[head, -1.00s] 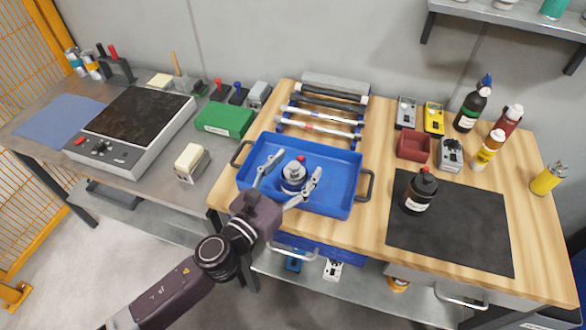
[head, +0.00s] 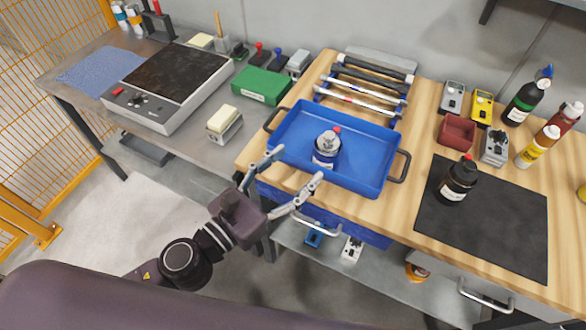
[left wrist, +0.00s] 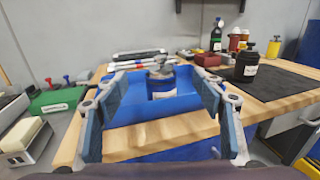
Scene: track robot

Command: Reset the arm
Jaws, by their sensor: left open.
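My left gripper (head: 291,176) is open and empty in the head view, just off the front edge of the wooden table. In the left wrist view its two fingers (left wrist: 160,112) stand wide apart, with the tray beyond them. A blue tray (head: 365,171) with dark handles lies on the table beyond the gripper. A small silver and blue canister with a red tip (head: 326,149) stands upright inside the tray, apart from the fingers. My right gripper is not in view.
A grey bench with a hot plate (head: 150,110) and a green box (head: 262,84) stands at left. A dark bottle (head: 456,182) stands on a black mat (head: 490,235) at right. A rack of rods (head: 362,90) lies behind the tray. Open floor lies in front.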

